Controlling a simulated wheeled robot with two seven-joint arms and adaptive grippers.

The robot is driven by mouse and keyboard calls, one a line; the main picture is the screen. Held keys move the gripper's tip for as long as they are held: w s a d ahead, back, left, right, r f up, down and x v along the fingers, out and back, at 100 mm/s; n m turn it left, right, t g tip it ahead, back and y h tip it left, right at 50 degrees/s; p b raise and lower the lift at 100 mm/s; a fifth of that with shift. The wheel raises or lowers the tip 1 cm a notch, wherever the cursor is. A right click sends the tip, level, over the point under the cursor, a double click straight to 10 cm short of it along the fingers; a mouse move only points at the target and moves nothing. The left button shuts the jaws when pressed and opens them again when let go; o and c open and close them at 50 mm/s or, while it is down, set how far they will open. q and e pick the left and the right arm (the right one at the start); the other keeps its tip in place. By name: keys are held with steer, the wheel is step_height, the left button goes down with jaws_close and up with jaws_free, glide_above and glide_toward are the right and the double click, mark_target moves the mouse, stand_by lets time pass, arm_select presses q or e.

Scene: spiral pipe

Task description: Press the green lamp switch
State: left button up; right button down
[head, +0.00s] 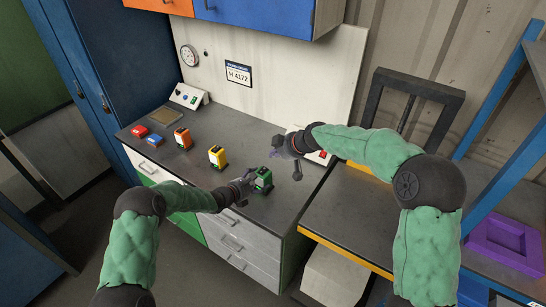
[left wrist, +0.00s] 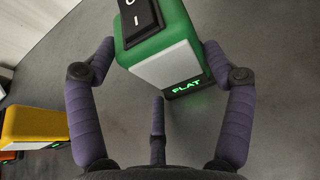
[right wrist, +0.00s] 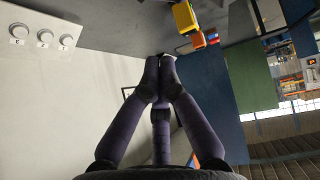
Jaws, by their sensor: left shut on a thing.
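The green lamp switch (head: 263,180) stands on the dark counter. The same gripper (left wrist: 155,50) spans the switch in the left wrist view. My right gripper (head: 279,150) hangs above the counter, beyond and right of the switch. Its fingertips (right wrist: 160,68) meet with nothing between them.
A yellow switch (head: 217,156) and an orange switch (head: 182,138) stand farther left on the counter. Red (head: 139,131) and blue (head: 154,140) blocks lie near its left end. A control box (head: 188,96) sits by the back wall. An orange-edged workbench (head: 350,225) adjoins at right.

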glide_above(265, 171)
step_height(265, 171, down, 6)
steer(key=shift+s+a, duration=0.1)
steer(key=shift+a, duration=0.05)
step_height(265, 171, down, 3)
steer(key=shift+f, duration=0.1)
steer(key=shift+d+f, duration=0.2)
steer(key=shift+f, duration=0.2)
steer(key=shift+w, duration=0.2)
steer(key=shift+w+d+f+g, duration=0.15)
steer(key=shift+f+g, duration=0.15)
steer(key=shift+f, duration=0.1)
